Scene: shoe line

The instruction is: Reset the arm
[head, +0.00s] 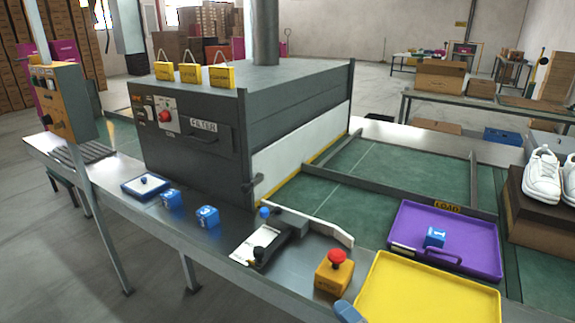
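Neither of my grippers shows in the head view, and no arm of mine can be made out. A dark lever mechanism (285,228) with a blue knob and a black knob sits on the metal table edge in front of the machine. A white bar (318,227) stretches from it toward the right over the green belt. A white card (255,244) lies beside the mechanism. A red button on a yellow box (334,272) stands just to the right.
A purple tray (480,268) holds a blue numbered cube (434,237). A yellow tray (430,295) lies in front. White shoes (542,177) sit on a brown box at right.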

